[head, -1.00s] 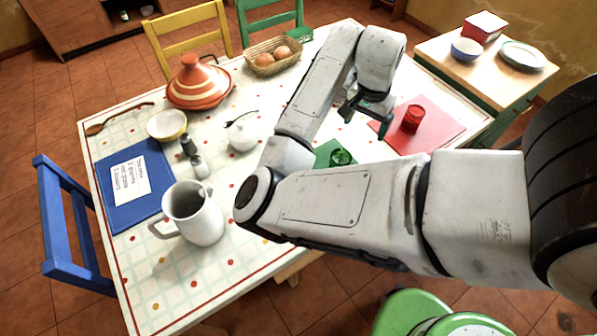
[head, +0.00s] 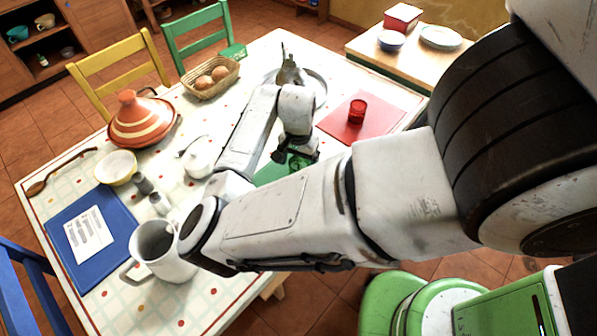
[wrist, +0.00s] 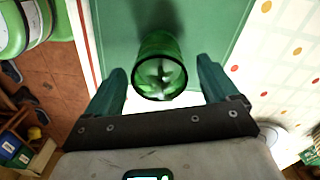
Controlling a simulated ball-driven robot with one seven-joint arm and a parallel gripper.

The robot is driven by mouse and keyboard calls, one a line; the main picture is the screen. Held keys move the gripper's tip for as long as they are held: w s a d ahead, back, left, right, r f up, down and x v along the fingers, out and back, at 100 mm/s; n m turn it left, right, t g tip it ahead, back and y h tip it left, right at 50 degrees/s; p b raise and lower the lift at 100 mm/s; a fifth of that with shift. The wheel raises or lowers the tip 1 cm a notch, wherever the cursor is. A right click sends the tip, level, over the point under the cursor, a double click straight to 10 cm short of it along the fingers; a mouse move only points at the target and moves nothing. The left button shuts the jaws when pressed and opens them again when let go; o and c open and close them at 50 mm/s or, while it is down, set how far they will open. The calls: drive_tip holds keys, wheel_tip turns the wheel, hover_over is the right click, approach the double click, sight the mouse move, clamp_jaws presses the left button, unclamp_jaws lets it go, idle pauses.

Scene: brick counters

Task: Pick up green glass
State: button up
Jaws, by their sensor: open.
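The green glass (wrist: 160,68) stands on a green placemat (wrist: 205,25) in the wrist view, its round rim facing the camera. My gripper (wrist: 160,85) is open, with one finger on each side of the glass near its rim. Gaps show between the fingers and the glass, so it is not gripped. In the head view my gripper (head: 292,158) is over the green placemat (head: 275,171), and my arm hides the glass.
A red glass (head: 357,110) stands on a red placemat (head: 345,128) to the right. A white pitcher (head: 163,252), white sugar pot (head: 199,160) and two shakers stand left of my arm. A metal plate (head: 316,84) lies behind my gripper.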

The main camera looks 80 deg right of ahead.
drive_tip(key=shift+f, duration=0.75)
drive_tip(key=shift+c, duration=0.2)
drive_tip(key=c, duration=1.1)
